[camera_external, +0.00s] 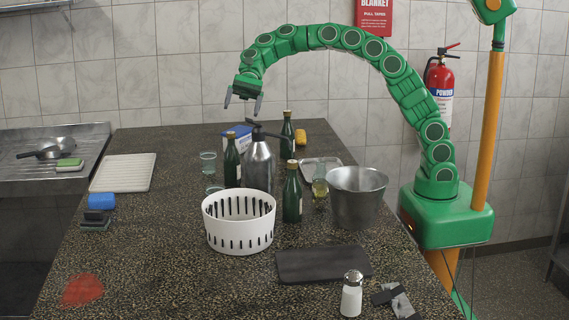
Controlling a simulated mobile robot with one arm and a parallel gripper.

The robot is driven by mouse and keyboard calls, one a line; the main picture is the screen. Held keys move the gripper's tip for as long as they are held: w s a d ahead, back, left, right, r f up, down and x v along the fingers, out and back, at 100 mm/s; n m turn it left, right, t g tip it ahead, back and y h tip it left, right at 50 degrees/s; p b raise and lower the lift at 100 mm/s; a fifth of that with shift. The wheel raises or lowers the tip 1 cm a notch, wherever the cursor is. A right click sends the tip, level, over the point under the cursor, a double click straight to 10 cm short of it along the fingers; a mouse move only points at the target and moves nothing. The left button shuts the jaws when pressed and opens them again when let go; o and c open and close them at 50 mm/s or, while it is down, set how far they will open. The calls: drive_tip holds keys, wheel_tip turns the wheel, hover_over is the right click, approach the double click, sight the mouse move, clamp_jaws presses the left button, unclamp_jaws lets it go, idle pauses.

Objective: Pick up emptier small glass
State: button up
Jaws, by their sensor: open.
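A small clear glass (208,162) stands on the dark speckled counter, left of the green bottles. A second small glass (213,188) stands nearer the camera, its lower part hidden behind the white basket. Both look faintly greenish; I cannot tell which holds less. My gripper (242,107) is open and empty, fingers pointing down, high above the counter. In the picture it is above and right of both glasses, apart from them.
Green bottles (232,166) and a metal pump bottle (259,165) stand close right of the glasses. A white slotted basket (239,232) is in front, a steel bucket (357,200) to the right. A white ribbed board (124,172) lies left. The counter's front left is mostly clear.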

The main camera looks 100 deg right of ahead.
sight(204, 159)
drive_tip(key=w+d+f+m+t, duration=0.25)
drive_tip(key=w+d, duration=0.25)
drive_tip(key=d, duration=0.3)
drive_tip(key=w+d+f+m+t, duration=0.1)
drive_tip(key=w+d+f+m, duration=0.35)
drive_tip(key=d, duration=0.25)
drive_tip(key=shift+t, duration=0.25)
drive_tip(key=f, duration=1.3)
drive_tip(key=shift+w+d, duration=0.15)
drive_tip(key=shift+w, duration=0.25)
drive_tip(key=shift+x, duration=2.5)
drive_tip(key=c, duration=1.2)
drive_tip(key=shift+r, duration=0.15)
